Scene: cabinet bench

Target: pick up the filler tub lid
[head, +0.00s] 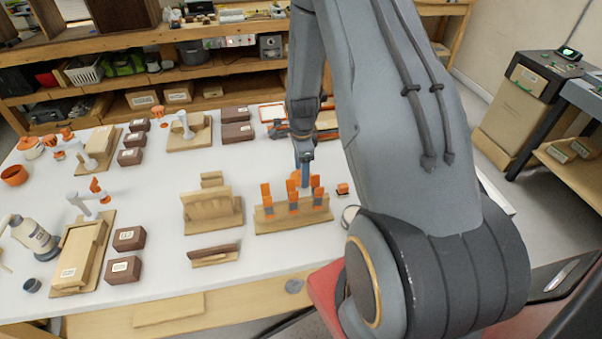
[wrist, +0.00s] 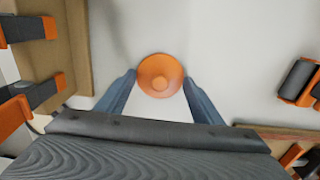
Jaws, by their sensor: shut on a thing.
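In the head view my gripper (head: 304,172) is low over the white table, behind the wooden rack of orange-handled tools. A bit of orange, likely the lid (head: 296,177), shows at the fingertips, partly hidden. I cannot tell whether the lid touches the table.
The wooden rack (head: 270,225) with orange and grey tools stands close in front of my gripper. A wooden block holder (head: 212,211) is to its left. An orange tub (head: 14,175) is at the table's far left. White table (head: 160,215) is bare left of the holder.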

